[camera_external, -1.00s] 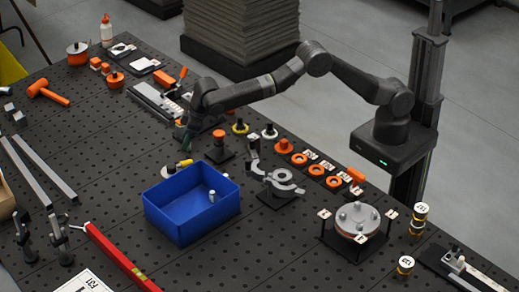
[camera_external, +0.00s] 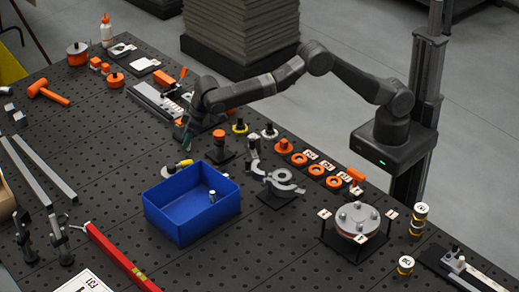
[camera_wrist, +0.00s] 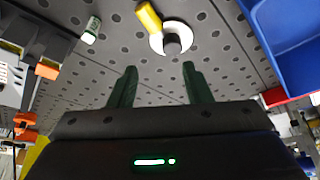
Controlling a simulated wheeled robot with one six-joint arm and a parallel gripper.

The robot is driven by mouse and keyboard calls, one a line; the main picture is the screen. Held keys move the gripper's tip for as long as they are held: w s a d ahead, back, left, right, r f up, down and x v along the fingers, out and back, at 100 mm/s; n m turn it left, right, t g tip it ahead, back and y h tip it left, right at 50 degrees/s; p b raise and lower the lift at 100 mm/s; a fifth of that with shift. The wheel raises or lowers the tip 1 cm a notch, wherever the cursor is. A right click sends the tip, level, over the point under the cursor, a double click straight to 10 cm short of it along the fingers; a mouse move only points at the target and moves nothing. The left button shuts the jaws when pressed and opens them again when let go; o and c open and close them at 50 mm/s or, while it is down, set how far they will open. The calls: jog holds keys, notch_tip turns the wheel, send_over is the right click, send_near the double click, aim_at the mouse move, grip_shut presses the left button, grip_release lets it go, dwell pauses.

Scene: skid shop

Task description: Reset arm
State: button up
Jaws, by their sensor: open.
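My gripper (camera_external: 184,146) hangs at the end of my bent arm, above the dark perforated table, behind the blue bin and left of an orange-topped post. Its tips are small in the outside view. In the wrist view my gripper (camera_wrist: 159,72) shows two dark green fingers spread apart with nothing between them. A white disc with a dark knob (camera_wrist: 171,40) and a yellow-handled piece (camera_wrist: 149,18) lie on the table beyond the fingertips, apart from them. The yellow-handled piece also shows in the outside view (camera_external: 184,163).
The blue bin (camera_external: 165,212) holds a small metallic piece. The orange-topped post (camera_external: 219,146), a grey clamp-like fixture (camera_external: 280,181) and several orange rings (camera_external: 299,160) stand nearby. An orange mallet (camera_external: 47,92) and a red level (camera_external: 120,258) lie farther off. The table's middle left is mostly bare.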

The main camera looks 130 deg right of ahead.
aim_at(180, 164)
jog(key=p+x, duration=0.2)
jog(key=x, duration=0.6)
jog(key=shift+w+d+f, duration=0.15)
jog(key=shift+f, duration=0.05)
jog(key=shift+w+r, duration=0.1)
jog(key=shift+r, duration=0.05)
jog(key=shift+r+b, duration=0.55)
jog(key=shift+r, duration=0.9)
jog(key=shift+r, duration=0.1)
